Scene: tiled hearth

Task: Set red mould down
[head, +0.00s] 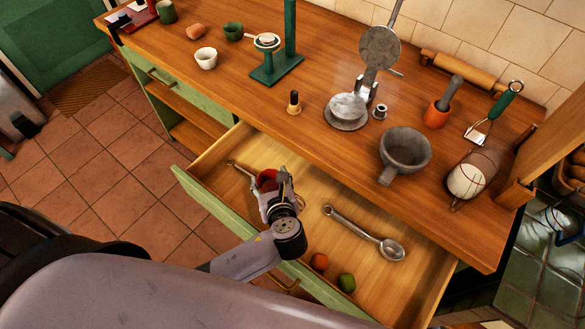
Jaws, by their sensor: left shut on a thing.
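My left gripper (276,183) is over the left part of the open drawer (222,148). It is shut on the red mould (266,177), a small red round piece partly hidden by the fingers. I cannot tell whether the mould touches the drawer floor or hangs just above it. My right gripper is not in view.
A metal ladle (365,234), an orange ball (319,261) and a green one (346,282) lie in the drawer. The counter (330,60) holds a grey mortar-like bowl (405,150), a metal press (348,108) and a green stand (277,68).

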